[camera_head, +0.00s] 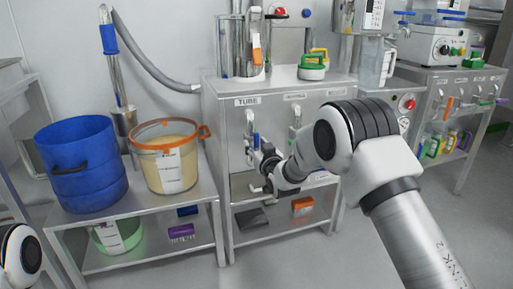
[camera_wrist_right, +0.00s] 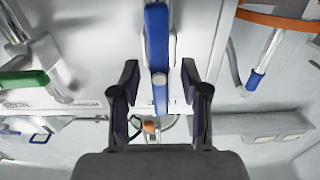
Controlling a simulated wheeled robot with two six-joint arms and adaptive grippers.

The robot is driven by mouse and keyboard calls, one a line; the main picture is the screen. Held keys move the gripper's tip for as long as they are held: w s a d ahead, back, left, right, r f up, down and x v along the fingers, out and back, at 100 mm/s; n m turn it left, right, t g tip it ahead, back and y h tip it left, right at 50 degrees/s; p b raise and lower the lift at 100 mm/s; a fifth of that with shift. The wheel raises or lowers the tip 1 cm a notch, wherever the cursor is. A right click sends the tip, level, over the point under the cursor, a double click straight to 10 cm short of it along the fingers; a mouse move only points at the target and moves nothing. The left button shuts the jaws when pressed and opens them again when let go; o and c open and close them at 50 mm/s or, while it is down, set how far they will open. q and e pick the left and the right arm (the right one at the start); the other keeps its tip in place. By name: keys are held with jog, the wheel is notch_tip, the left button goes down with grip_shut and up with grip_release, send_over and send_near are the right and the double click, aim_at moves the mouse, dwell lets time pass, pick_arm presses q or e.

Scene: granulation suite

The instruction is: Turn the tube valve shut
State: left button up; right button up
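The tube valve has a blue lever (camera_head: 256,141) on the front of the steel cabinet, below the TUBE label; it points roughly up and down in the head view. In the right wrist view the blue lever (camera_wrist_right: 158,45) runs down the middle, its end between my fingertips. My right gripper (camera_head: 256,172) is at the valve in the head view and partly covers it. In the right wrist view my right gripper (camera_wrist_right: 160,82) is open, with a finger on each side of the lever and gaps showing. My left gripper is out of view.
A second valve (camera_head: 296,120) sits right of the tube valve; a green handle (camera_wrist_right: 24,80) shows at left in the wrist view. An orange-rimmed bucket (camera_head: 172,170) and blue tub (camera_head: 80,165) stand on the left bench. A shelf below holds an orange block (camera_head: 302,204).

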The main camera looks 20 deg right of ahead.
grip_shut()
jog(key=shift+d+r+m+p, duration=0.15)
jog(key=shift+m+p, duration=1.2)
jog(key=shift+m, duration=0.05)
jog(key=m+p, duration=0.3)
jog(key=m, duration=0.1)
jog(key=shift+d, duration=0.2)
jog(key=m+p, duration=0.1)
jog(key=m, duration=0.2)
jog(key=f+m+p, duration=0.1)
jog(key=m, duration=0.3)
jog(key=m+p, duration=0.2)
jog(key=m, duration=0.2)
jog(key=shift+d+f, duration=0.2)
